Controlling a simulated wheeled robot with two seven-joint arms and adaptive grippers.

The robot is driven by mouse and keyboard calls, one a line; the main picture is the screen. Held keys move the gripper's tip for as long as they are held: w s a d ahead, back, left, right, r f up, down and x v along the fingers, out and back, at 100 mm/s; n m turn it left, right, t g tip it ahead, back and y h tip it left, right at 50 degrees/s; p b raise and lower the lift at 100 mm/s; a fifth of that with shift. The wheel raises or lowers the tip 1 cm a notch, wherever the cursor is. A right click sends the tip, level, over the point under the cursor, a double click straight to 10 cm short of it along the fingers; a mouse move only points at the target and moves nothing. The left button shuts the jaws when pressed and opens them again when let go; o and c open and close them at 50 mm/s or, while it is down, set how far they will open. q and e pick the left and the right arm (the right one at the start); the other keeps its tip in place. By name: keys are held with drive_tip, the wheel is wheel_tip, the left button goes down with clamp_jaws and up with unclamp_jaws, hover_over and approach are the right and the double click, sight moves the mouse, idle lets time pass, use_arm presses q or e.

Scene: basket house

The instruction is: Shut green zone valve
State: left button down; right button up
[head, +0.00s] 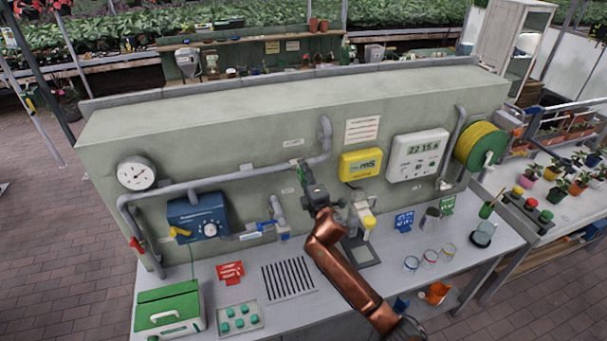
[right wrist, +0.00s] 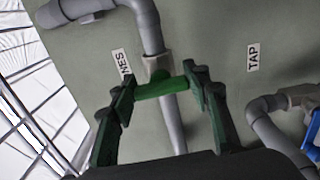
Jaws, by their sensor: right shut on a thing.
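The green zone valve handle (right wrist: 163,88) shows in the right wrist view as a green bar. It lies across a grey pipe (right wrist: 173,122), just below a grey pipe fitting. My right gripper (right wrist: 161,90) is shut on the handle, with one dark green finger at each end of the bar. In the head view my right gripper (head: 303,172) is at the pipework on the panel's front, and it and the arm hide most of the valve. My left gripper is not in view.
A blue-handled valve (head: 276,226) sits low on the panel, left of my right arm; it also shows in the wrist view (right wrist: 311,135). A red-handled valve (head: 136,245) is at far left. A tap-like fixture (head: 363,215) stands close right of my arm. Cups stand on the bench's right.

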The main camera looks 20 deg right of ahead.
drive_tip(key=shift+f+m, duration=0.1)
drive_tip(key=shift+m, duration=0.2)
drive_tip(key=o, duration=1.2)
drive_tip(key=shift+c, duration=0.2)
drive_tip(key=s, duration=1.2)
drive_tip(key=shift+d, duration=0.2)
